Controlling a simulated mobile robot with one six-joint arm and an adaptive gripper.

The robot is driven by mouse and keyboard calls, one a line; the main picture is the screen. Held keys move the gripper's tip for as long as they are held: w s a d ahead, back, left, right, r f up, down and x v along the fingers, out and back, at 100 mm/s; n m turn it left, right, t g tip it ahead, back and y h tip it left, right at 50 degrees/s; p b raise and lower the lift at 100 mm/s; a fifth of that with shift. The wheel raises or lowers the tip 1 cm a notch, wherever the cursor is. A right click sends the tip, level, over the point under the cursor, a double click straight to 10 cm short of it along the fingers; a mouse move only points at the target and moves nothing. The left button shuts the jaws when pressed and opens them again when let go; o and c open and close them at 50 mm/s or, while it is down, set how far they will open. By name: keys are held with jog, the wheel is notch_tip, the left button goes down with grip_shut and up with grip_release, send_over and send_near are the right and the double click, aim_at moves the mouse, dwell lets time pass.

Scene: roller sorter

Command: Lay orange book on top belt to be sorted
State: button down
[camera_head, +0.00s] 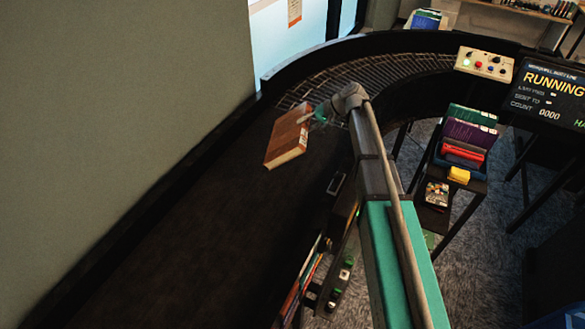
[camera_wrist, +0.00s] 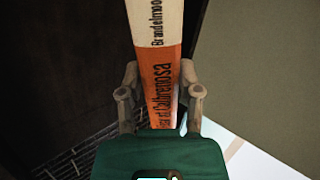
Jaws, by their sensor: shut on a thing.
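The orange book (camera_head: 287,139) is over the dark top belt (camera_head: 170,240), near the start of the roller curve. It looks orange-brown, with a pale edge facing me. My gripper (camera_head: 312,116) is shut on its far right end. In the wrist view the book's spine (camera_wrist: 157,70), cream with an orange band and dark lettering, stands between the two fingers of my gripper (camera_wrist: 160,95). I cannot tell whether the book touches the belt.
A curved roller track (camera_head: 330,82) runs on from the belt to the right. A control box (camera_head: 485,64) and a screen reading RUNNING (camera_head: 550,90) stand at right. A cart holds several books (camera_head: 467,133). A wall (camera_head: 110,90) borders the belt at left.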

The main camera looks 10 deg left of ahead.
notch_tip(320, 180, down, 10)
jog(key=b, duration=0.9)
jog(key=shift+r, duration=0.15)
dwell(0.4)
jog(key=shift+c, duration=2.2)
grip_release()
jog(key=shift+d+r, duration=0.1)
jog(key=p+v, duration=0.4)
jog(key=v, duration=0.3)
jog(key=shift+d+r+p, duration=0.25)
jog(key=shift+d+p, duration=0.05)
jog(key=shift+p, duration=0.05)
